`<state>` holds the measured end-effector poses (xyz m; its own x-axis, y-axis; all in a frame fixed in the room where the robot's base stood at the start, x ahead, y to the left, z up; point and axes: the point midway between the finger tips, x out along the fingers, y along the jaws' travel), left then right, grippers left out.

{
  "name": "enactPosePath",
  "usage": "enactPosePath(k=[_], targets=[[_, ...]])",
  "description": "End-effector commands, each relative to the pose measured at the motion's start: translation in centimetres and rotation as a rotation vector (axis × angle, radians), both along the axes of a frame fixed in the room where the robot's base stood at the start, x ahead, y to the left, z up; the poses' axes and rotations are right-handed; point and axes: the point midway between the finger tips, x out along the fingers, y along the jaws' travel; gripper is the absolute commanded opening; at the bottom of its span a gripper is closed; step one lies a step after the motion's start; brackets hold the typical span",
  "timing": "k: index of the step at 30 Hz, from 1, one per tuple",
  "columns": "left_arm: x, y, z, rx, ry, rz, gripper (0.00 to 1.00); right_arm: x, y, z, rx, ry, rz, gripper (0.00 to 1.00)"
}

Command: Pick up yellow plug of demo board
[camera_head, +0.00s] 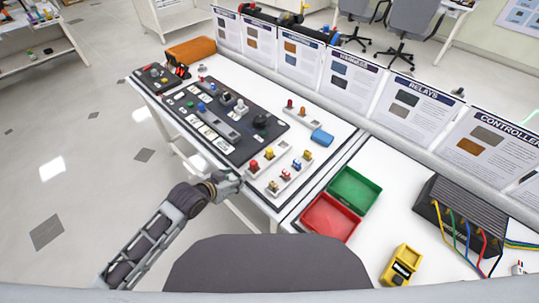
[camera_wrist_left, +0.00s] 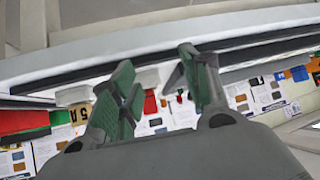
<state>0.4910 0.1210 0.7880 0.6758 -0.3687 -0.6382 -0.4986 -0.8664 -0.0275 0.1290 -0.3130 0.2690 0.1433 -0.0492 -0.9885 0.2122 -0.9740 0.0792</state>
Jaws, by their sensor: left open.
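The dark demo board (camera_head: 225,140) lies on the white table left of centre in the head view, with several switches and knobs. At its near right edge is a white strip (camera_head: 262,161) with a red plug (camera_head: 254,165) and a yellow plug (camera_head: 269,152). A second strip beside it holds several small plugs, including a yellow-topped one (camera_head: 307,155). My left gripper (camera_head: 229,183) is at the table's front edge, left of the red plug and apart from the yellow plug. In the left wrist view its green-padded fingers (camera_wrist_left: 160,82) are spread with nothing between them. My right gripper is not in view.
A red tray (camera_head: 330,219) and a green tray (camera_head: 354,190) stand right of the plugs. A blue block (camera_head: 322,137) lies behind them. A yellow meter (camera_head: 401,265) and a dark box (camera_head: 461,220) with coloured wires are at the right. Poster panels (camera_head: 351,82) line the back.

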Motion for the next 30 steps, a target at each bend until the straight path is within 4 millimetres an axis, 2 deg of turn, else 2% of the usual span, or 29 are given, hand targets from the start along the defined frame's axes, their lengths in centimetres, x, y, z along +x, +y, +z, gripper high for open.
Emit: enactPosePath(k=[15, 22, 30], targets=[[1.7, -2.9, 5.3, -0.116, -0.163, -0.178, 0.46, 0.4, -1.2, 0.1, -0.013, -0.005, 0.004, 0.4], [1.8, -3.0, 7.1, -0.168, -0.205, -0.236, 0.46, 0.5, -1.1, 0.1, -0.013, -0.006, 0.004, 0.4], [1.7, -2.9, 8.0, -0.202, -0.22, -0.264, 0.46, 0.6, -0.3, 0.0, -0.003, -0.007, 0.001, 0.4]])
